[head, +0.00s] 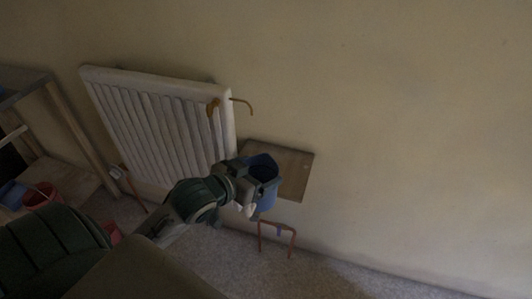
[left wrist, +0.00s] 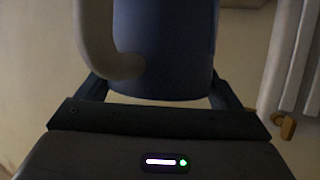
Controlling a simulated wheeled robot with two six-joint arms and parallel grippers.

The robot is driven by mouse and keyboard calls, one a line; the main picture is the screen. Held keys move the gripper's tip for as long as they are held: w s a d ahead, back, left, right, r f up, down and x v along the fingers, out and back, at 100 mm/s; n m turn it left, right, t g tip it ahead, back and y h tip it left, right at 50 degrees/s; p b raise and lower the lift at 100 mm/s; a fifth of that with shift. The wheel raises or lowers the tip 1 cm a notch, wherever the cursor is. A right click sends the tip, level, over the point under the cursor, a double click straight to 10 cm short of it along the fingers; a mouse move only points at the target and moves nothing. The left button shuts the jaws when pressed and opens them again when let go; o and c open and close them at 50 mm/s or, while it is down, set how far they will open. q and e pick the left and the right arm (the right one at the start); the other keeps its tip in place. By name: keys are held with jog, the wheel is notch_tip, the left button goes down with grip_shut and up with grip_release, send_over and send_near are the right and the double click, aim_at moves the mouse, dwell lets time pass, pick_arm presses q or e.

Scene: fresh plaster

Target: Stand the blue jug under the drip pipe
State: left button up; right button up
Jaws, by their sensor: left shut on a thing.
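The blue jug (head: 268,196) is held in my left gripper (head: 250,184), with its open dark top facing up in the head view. The left wrist view shows the jug's blue side (left wrist: 180,50) between the fingers, with a pale curved handle (left wrist: 98,45) on the camera's side. A thin bent copper pipe (head: 242,103), which looks like the drip pipe, sticks out at the radiator's upper right. In the head view the jug appears below and a little right of the pipe's end. The jug's depth from the wall is hard to tell. My right gripper is out of view.
A white radiator (head: 160,125) hangs on the wall. A brown square surface (head: 296,172) shows behind the jug, with a copper-coloured frame (head: 277,226) below. A wooden rack (head: 70,125) and red bucket (head: 42,195) stand left. The floor at right (head: 345,278) looks clear.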

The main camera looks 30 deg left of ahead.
pick_arm(q)
jog(key=shift+w+a+r+p, duration=0.15)
jog(key=shift+r+p, duration=0.05)
jog(key=shift+r, duration=0.3)
jog(key=shift+w+a+r+p, duration=0.15)
jog(key=shift+r+p, duration=0.05)
jog(key=shift+r, duration=0.25)
jog(key=w+a+f+p, duration=0.1)
jog(key=w+a+f, duration=0.1)
jog(key=w+a, duration=0.2)
jog(key=w+a+f+p, duration=0.1)
jog(key=w+a+f, duration=0.2)
jog(key=w, duration=0.5)
jog(key=shift+w+a, duration=0.35)
jog(key=shift+a, duration=0.35)
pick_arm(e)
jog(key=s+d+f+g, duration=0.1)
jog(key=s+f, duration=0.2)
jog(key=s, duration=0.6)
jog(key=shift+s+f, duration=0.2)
pick_arm(q)
jog(key=shift+f, duration=0.2)
jog(key=o, duration=1.1)
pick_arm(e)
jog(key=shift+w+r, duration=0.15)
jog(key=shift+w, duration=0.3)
